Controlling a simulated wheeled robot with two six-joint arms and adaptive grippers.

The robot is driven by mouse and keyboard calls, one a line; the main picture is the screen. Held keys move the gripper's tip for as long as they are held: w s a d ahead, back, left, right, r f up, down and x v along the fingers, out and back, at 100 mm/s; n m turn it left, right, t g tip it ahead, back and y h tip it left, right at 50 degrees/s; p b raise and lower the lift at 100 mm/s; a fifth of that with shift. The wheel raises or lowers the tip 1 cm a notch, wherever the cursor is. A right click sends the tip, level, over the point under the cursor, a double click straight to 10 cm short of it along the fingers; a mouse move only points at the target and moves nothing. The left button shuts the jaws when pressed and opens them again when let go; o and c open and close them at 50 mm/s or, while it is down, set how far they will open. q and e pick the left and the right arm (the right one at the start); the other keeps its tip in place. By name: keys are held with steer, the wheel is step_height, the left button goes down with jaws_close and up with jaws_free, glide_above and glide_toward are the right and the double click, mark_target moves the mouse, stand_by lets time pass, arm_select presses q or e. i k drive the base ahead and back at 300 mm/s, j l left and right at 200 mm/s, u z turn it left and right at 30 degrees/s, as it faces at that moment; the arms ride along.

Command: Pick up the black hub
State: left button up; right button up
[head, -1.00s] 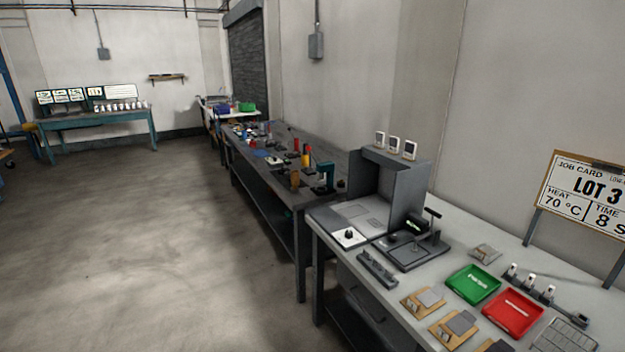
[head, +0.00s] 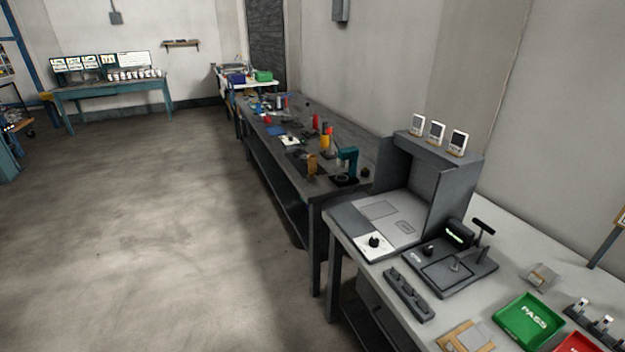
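I cannot tell for sure which thing is the black hub. A small black knob-like piece (head: 374,240) stands on a white square plate at the near left corner of the grey bench. A small dark round piece (head: 365,172) lies at the near end of the long dark bench, beside a teal press-like tool (head: 347,164). Other small dark items farther along that bench are too small to make out. Neither of my grippers is in view.
The grey bench (head: 520,240) carries a booth (head: 457,190), a black device (head: 450,262), a dark slotted rack (head: 409,293), a green PASS tray (head: 529,320) and a red tray (head: 580,343). The long dark bench (head: 345,125) stands beyond. Open floor (head: 150,220) lies left.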

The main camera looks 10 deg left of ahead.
mark_target(365, 172)
steer(key=i+j, duration=0.15)
steer(key=j, duration=0.2)
steer(key=i+j+z, duration=0.15)
steer(key=j, duration=0.2)
steer(key=i+j, duration=0.2)
steer(key=j, duration=0.2)
steer(key=i+j+z, duration=0.1)
steer(key=j, duration=0.25)
steer(key=i+j, duration=0.2)
steer(key=j, duration=0.2)
steer(key=i+j+z, duration=0.15)
steer(key=j, duration=0.25)
steer(key=i+j, duration=0.1)
steer(key=j, duration=0.3)
steer(key=i+j+z, duration=0.1)
steer(key=j, duration=0.3)
